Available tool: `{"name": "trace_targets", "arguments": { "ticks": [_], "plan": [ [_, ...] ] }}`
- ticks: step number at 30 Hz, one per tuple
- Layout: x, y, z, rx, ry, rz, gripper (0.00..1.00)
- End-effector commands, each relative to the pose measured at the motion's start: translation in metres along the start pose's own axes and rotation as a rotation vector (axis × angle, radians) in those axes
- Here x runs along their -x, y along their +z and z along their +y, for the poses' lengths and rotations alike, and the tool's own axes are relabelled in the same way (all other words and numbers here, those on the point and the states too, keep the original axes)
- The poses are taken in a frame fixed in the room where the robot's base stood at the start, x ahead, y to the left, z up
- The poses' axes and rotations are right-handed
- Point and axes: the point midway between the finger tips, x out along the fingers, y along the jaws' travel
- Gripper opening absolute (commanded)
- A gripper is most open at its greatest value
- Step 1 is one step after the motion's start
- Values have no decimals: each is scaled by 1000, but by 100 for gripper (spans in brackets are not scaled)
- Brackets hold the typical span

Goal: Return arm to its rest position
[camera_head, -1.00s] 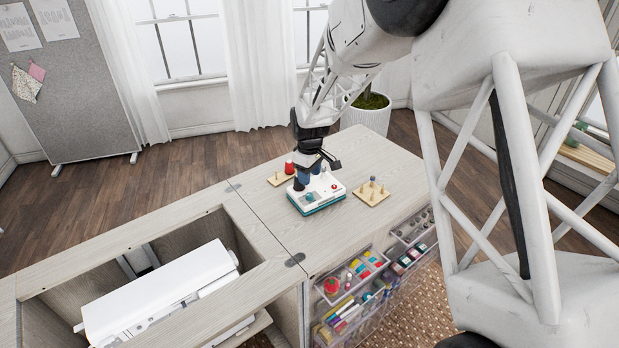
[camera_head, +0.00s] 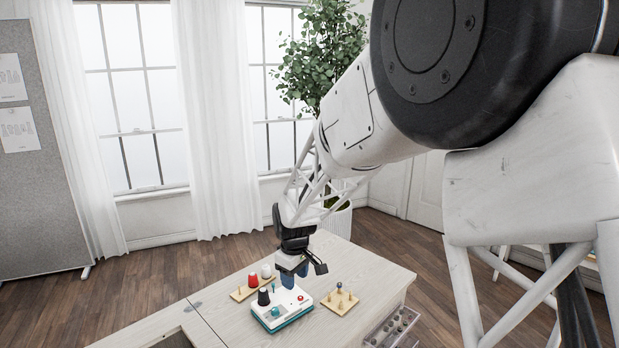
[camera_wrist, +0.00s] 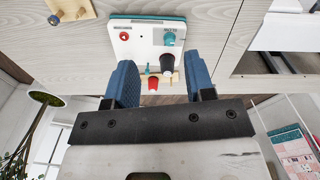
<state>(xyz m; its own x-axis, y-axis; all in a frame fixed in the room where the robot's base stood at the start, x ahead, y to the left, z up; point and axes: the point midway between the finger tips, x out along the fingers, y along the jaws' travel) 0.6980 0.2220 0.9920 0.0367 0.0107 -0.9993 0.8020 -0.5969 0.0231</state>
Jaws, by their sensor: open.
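My gripper (camera_head: 289,280) hangs over the table, its blue fingers pointing down just above or behind the white and teal device (camera_head: 273,314); the exact gap is unclear. In the wrist view the two fingers (camera_wrist: 160,80) are spread wide apart with nothing held between them. The device (camera_wrist: 145,42) lies beyond the fingertips there, with a red button, a teal knob and a dark spool (camera_wrist: 167,62) upright on it. My arm reaches down from the upper right in the head view.
A wooden peg board (camera_head: 340,304) stands right of the device. Another board (camera_head: 238,294) behind it carries a red spool (camera_head: 253,280) and a white spool (camera_head: 266,271). The cabinet top (camera_head: 385,278) is bare at the right. A potted plant (camera_head: 318,50) stands behind.

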Motion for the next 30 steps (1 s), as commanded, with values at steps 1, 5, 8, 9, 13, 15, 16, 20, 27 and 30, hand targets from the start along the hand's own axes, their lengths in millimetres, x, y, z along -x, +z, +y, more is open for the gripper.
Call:
{"name": "trace_targets", "arguments": {
  "ticks": [1, 5, 8, 9, 13, 15, 16, 20, 27, 30],
  "plan": [
    [12, 13, 0, -25, 5, 6, 49],
    [37, 43, -3, -93, 14, 17, 49],
    [54, 67, -6, -145, 20, 24, 49],
    [62, 76, -8, -164, 23, 28, 49],
    [82, 107, -14, -233, 31, 39, 49],
    [92, 124, -18, -268, 36, 46, 49],
    [96, 131, -20, -285, 38, 48, 49],
    [114, 162, -30, -350, 46, 59, 49],
    [139, 218, -51, -476, 61, 82, 49],
    [147, 241, -62, -527, 66, 91, 49]
  ]
}}
